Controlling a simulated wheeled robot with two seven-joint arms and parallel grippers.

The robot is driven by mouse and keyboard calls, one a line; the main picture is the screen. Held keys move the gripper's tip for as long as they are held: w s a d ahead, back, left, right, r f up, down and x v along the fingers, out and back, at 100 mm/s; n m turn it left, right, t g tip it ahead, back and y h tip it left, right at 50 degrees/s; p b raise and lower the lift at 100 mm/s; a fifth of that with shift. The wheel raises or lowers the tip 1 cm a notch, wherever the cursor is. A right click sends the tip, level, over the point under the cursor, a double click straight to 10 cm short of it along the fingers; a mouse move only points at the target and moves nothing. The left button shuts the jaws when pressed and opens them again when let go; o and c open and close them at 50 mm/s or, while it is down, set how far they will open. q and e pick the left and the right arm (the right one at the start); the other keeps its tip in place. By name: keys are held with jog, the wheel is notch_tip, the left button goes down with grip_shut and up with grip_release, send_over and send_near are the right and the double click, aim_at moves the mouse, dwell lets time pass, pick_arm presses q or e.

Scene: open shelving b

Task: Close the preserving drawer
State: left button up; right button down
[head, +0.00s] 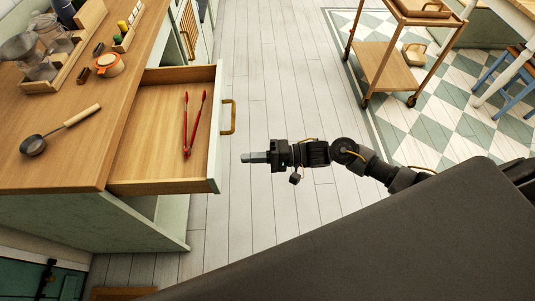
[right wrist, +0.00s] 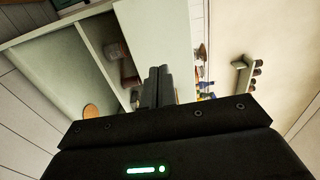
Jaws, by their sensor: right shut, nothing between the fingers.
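The drawer (head: 214,150) stands pulled out from the wooden counter at the left of the head view. Its front is pale, with a brass handle (head: 228,117) on the outside. Red tongs (head: 187,125) lie inside on its wooden bottom. My right gripper (head: 246,157) is shut and empty. It is a short way to the right of the drawer front, apart from it and nearer the front's lower end in the picture than the handle. Its closed fingers also show in the right wrist view (right wrist: 159,82). My left gripper is not in view.
A ladle (head: 58,131), an orange-lidded jar (head: 109,65) and wooden holders sit on the counter (head: 60,170). Bare plank floor (head: 275,80) lies right of the drawer. A wooden trolley (head: 385,66) stands on the checkered rug at the upper right.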

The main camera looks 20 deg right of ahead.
aim_at(219, 159)
jog(key=shift+p+x, duration=0.35)
jog(key=shift+x, duration=2.6)
